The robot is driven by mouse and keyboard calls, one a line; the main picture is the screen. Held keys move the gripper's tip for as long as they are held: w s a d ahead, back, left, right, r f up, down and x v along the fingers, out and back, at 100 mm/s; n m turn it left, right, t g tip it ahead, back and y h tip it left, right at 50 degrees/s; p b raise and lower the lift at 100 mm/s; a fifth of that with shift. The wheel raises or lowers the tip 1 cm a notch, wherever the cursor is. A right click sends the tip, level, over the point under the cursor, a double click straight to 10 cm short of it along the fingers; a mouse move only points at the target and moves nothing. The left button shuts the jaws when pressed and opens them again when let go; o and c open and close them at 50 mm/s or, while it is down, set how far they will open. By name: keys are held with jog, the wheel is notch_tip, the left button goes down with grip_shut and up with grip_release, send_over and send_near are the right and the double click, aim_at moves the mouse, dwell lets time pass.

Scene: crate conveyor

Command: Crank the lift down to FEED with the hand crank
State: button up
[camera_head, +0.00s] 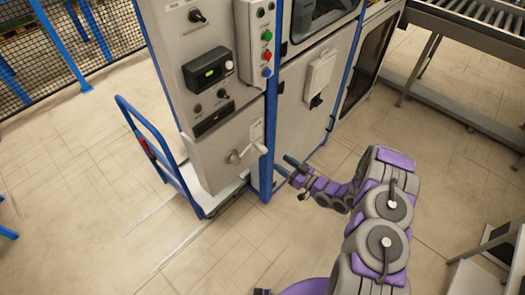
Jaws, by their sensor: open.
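The hand crank (243,153) is a pale grey arm with a hub, on the lower front panel of a grey control cabinet (205,130). My gripper (294,177) is open and empty, to the right of the crank and a little lower in the picture, close to a blue post. It does not touch the crank. A small lit green display (211,73) sits higher on the cabinet; its text is too small to read. I cannot make out the lift or a FEED mark.
A blue post (268,140) stands between the crank and my gripper in the picture. A blue-handled cart (150,150) is left of the cabinet. A roller conveyor (480,25) is at the upper right, and a mesh fence (80,45) at the upper left. Floor in front is clear.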

aim_at(262, 150)
jog(key=b+x, duration=0.2)
jog(key=x, duration=0.9)
jog(key=shift+a, duration=0.15)
jog(key=shift+c, duration=0.2)
grip_shut()
